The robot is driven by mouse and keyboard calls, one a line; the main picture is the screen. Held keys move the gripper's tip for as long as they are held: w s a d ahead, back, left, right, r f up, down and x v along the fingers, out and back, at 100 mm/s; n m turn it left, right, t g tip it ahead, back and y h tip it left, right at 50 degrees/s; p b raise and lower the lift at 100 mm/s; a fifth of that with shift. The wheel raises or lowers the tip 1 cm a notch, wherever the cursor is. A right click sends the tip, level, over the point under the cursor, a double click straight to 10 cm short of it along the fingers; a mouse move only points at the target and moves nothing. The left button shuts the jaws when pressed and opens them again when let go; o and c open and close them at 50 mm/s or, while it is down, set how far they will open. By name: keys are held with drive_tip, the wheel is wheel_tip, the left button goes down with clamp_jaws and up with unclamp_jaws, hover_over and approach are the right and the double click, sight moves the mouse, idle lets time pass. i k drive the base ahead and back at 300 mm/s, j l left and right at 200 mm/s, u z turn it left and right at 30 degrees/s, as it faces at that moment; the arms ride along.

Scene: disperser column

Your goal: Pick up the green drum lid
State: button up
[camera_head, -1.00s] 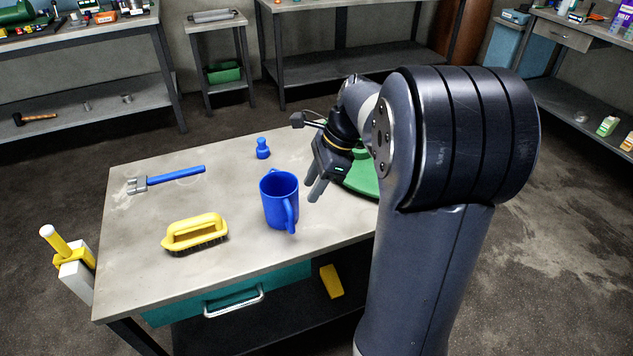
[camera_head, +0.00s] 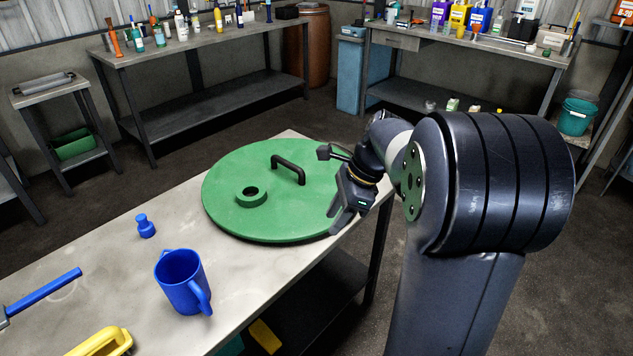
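The green drum lid (camera_head: 240,170) lies flat at the right end of the table. It is a large disc with a black bar handle (camera_head: 290,168) on its far part and a raised ring (camera_head: 251,196) with a hole at left of centre. My gripper (camera_head: 338,222) points down at the lid's right front rim. I cannot tell if it touches the rim or hangs above it. The fingers are small and partly overlapped in this view, so their opening is unclear. My arm hides a little of the lid's right edge.
A blue mug (camera_head: 181,283), a small blue bottle-shaped piece (camera_head: 146,226), a blue-handled tool (camera_head: 40,293) and a yellow brush (camera_head: 103,342) are on the table (camera_head: 115,265) left of the lid. Bare tabletop lies in front of the lid. Loaded workbenches stand behind.

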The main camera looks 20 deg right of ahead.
sight(278, 190)
drive_tip(key=i+l+u, duration=0.1)
drive_tip(key=i+l, duration=0.2)
drive_tip(key=i+l+u, duration=0.1)
drive_tip(key=i+l, duration=0.2)
drive_tip(key=l, duration=0.2)
drive_tip(key=i+l, duration=0.3)
drive_tip(key=l, duration=0.15)
drive_tip(key=u, duration=0.05)
